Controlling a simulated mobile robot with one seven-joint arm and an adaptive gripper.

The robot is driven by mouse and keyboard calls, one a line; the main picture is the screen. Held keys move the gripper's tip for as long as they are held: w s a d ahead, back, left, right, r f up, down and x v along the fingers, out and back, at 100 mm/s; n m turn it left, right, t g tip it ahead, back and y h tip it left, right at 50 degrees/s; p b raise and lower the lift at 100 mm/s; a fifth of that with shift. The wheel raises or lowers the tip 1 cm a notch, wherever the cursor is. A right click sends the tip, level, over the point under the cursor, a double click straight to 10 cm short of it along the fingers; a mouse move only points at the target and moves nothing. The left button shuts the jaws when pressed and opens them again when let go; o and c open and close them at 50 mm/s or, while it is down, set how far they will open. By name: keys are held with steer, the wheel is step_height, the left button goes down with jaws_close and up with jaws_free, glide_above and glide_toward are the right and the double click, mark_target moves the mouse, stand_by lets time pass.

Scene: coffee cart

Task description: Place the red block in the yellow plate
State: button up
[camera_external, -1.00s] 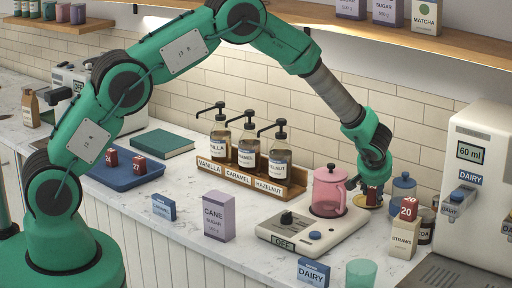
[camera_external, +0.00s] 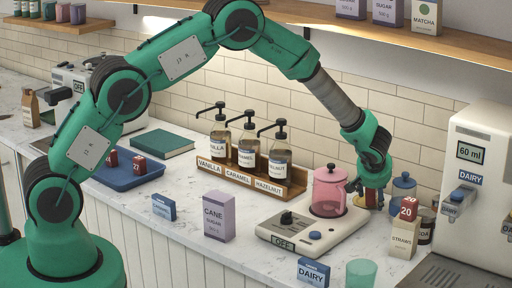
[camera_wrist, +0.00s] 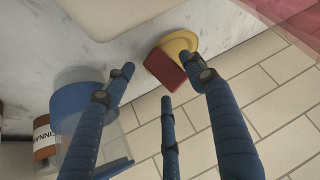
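A plain dark red block (camera_wrist: 165,68) shows in the wrist view, overlapping the yellow plate (camera_wrist: 181,41). I cannot tell whether the block rests fully inside the plate or on its rim. My gripper (camera_wrist: 162,78) has its blue fingers spread apart, with the block beyond and between the fingertips and a visible gap to them. In the external view my gripper (camera_external: 374,197) is low behind the pink pot, and its fingers hide most of the plate and block there.
The pink pot (camera_external: 329,190) stands on a scale close to my gripper. A blue-lidded jar (camera_external: 403,186) and a straws box (camera_external: 404,238) with a red block marked 20 (camera_external: 408,208) stand to the right. A tiled wall (camera_wrist: 280,85) is close behind.

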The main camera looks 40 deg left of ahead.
steer(key=shift+r+p, duration=0.25)
steer(key=shift+p, duration=0.3)
steer(key=shift+r+p, duration=0.3)
steer(key=shift+p, duration=0.25)
steer(key=v, duration=1.1)
steer(key=shift+s+d+r, duration=0.15)
steer(key=shift+s+r, duration=0.1)
steer(key=shift+s, duration=0.05)
